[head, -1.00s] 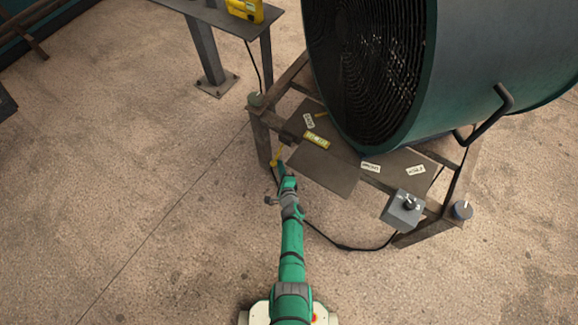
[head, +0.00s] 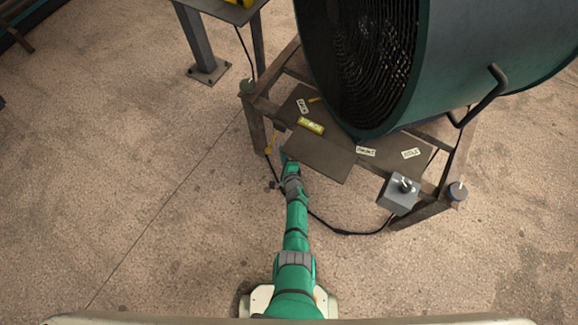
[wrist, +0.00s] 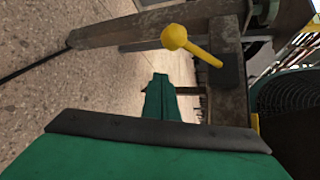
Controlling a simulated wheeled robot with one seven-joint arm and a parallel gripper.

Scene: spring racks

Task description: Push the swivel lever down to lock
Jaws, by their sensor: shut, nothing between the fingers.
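The swivel lever is a yellow rod with a round ball knob (wrist: 192,45) in the wrist view. In the head view the lever (head: 270,143) shows small at the rack's near left corner, angled down and left. My gripper (wrist: 160,82) is shut and empty, its green fingertips below the knob in the wrist picture with a gap between. In the head view my gripper (head: 286,157) is just right of the lever, partly hidden by my wrist.
The rack carries a large fan drum (head: 450,70). A flat plate (head: 318,157) with labels lies close right of my gripper. A grey box with a knob (head: 400,193) is at the rack's right. A black cable (head: 345,231) crosses the floor. Floor at left is clear.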

